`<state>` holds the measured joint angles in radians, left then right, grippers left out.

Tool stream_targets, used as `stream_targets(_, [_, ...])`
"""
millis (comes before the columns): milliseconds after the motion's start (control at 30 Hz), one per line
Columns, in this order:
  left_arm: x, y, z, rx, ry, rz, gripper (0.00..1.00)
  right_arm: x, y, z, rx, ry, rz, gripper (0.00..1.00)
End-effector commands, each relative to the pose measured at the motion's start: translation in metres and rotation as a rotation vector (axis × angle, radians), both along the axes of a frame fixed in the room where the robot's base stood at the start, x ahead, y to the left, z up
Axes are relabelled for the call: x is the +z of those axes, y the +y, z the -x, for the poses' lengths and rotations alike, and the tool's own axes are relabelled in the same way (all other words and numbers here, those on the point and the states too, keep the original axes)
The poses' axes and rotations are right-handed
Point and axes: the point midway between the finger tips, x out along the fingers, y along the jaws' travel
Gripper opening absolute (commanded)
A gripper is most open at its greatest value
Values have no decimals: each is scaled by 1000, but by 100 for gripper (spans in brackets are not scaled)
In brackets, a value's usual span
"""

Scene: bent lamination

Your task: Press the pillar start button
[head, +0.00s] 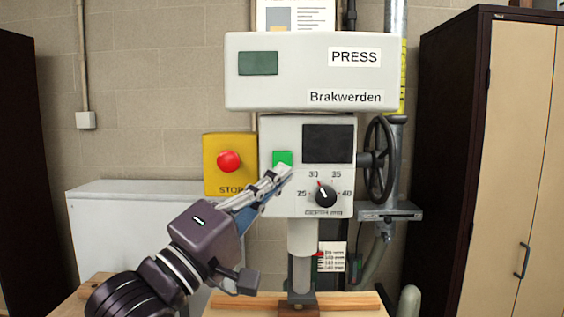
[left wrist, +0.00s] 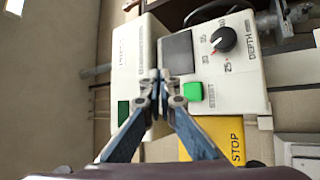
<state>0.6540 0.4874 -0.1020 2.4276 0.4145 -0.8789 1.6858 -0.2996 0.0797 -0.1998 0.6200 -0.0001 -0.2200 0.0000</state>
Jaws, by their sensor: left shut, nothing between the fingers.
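The green start button (head: 282,157) is a square on the front of the press's control panel (head: 270,205). My left gripper (head: 281,172) is shut and empty, with its fingertips just below the button in the head view. In the left wrist view the green button (left wrist: 193,91), with START lettering beside it, shows just right of the shut fingertips (left wrist: 160,76). The fingers do not cover the button there. I cannot tell whether the fingertips touch the panel. My right gripper is in neither view.
A yellow box with a red STOP button (head: 229,161) sits just left of the panel. A depth knob (head: 326,195) and dark screen (head: 328,144) are on the panel. A handwheel (head: 380,160) stands at its right. Cabinets flank both sides.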

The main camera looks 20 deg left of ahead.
Motion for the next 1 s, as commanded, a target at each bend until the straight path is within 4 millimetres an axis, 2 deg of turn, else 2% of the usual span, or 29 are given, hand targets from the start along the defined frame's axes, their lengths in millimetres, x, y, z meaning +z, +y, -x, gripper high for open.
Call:
stream_targets(267, [-1, 2, -7, 1, 0, -2, 0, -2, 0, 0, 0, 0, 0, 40])
stream_targets(700, [0, 19, -64, 3, 3, -1, 0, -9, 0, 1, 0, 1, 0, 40])
stream_targets(1000, [0, 24, -84, 1, 1, -1, 0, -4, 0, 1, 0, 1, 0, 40])
